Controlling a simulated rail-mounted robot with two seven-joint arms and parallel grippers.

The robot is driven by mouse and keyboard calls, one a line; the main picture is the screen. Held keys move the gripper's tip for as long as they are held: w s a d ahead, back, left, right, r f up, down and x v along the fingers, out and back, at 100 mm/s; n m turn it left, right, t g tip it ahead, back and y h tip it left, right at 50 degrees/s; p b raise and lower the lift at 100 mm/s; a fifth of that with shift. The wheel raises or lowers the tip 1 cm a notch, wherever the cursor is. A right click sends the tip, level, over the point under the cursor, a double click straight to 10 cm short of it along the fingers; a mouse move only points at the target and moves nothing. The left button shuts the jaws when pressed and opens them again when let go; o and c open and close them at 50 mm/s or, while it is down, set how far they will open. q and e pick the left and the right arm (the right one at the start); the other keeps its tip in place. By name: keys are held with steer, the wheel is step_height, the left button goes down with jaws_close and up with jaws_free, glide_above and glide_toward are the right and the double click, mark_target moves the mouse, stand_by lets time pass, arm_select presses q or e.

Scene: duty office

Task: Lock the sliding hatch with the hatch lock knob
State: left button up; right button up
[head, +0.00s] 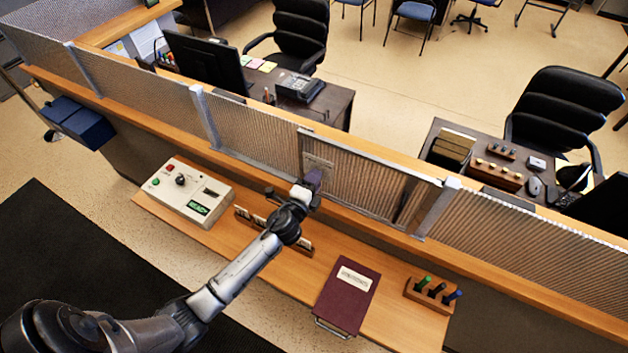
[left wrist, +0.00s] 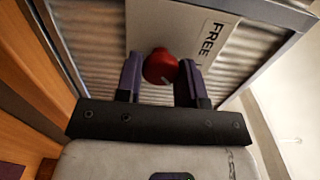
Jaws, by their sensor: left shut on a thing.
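The sliding hatch (head: 362,185) is a ribbed, see-through panel in a grey frame, set in the counter's screen. A pale lock plate (head: 318,163) sits at its left end. In the left wrist view the plate bears a "FREE" label (left wrist: 207,38) and the round red hatch lock knob (left wrist: 160,67). My left gripper (head: 313,181) is at the plate. In the left wrist view its two dark fingers (left wrist: 160,78) are on either side of the knob, shut on it. In the head view the gripper hides the knob. My right gripper is not in view.
On the wooden ledge below are a control box (head: 187,192) with a "READY" display, a rack (head: 300,243) partly behind my arm, a maroon book (head: 349,294) and a stamp holder (head: 430,296). Desks and chairs stand behind the screen.

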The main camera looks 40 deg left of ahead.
arm_select(q)
steer(key=o, duration=0.9)
steer(key=b+v, duration=0.2)
steer(key=v, duration=1.1)
steer(key=shift+s+b, duration=0.3)
steer(key=shift+s, duration=0.1)
steer(key=shift+d, duration=0.15)
